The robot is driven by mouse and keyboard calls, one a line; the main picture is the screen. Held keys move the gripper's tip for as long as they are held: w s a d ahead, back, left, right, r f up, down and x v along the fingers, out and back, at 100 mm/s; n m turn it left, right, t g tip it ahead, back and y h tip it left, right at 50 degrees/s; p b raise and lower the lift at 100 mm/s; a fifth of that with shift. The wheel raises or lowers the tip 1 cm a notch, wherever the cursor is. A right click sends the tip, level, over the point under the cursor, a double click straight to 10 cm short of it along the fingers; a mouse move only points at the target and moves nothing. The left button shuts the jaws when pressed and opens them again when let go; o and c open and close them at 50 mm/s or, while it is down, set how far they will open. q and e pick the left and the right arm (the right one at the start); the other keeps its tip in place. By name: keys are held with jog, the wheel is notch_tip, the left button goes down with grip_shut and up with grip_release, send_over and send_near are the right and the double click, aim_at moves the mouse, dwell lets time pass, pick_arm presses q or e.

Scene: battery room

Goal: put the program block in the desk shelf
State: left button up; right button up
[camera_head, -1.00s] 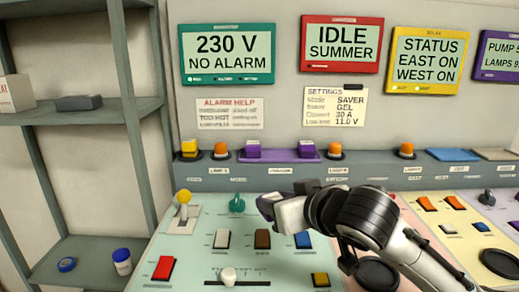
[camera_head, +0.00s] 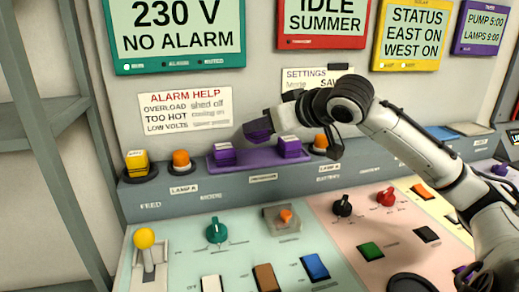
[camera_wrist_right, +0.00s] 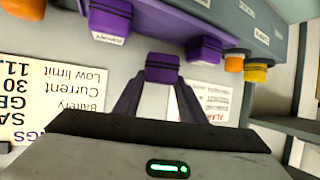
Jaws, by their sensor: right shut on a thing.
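My right gripper (camera_head: 258,131) is shut on a purple block, raised in front of the wall just above and behind the purple tray. In the right wrist view, the block (camera_wrist_right: 162,66) sits between the fingertips of my right gripper (camera_wrist_right: 158,92). The purple tray (camera_head: 258,158) lies on the blue-grey desk shelf (camera_head: 225,187), above a label that seems to read PROGRAM. Two more purple blocks stand in it, one at the left (camera_head: 223,155) and one at the right (camera_head: 290,147), with a gap between. My left gripper is not in view.
A yellow block (camera_head: 137,163) and orange knobs (camera_head: 181,160) flank the tray on the ledge. The sloping desk below carries a yellow-topped lever (camera_head: 146,240), a teal knob (camera_head: 217,230) and several switches. A metal rack (camera_head: 60,112) stands at the left. Signs and screens cover the wall.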

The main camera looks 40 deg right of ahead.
aim_at(263, 142)
jog(key=shift+f, duration=0.7)
pick_arm(q)
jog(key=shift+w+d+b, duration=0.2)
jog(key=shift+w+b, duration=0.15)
jog(key=shift+b, duration=0.05)
pick_arm(e)
jog(key=shift+f, duration=1.6)
jog(key=shift+f, duration=0.15)
jog(key=o, duration=0.8)
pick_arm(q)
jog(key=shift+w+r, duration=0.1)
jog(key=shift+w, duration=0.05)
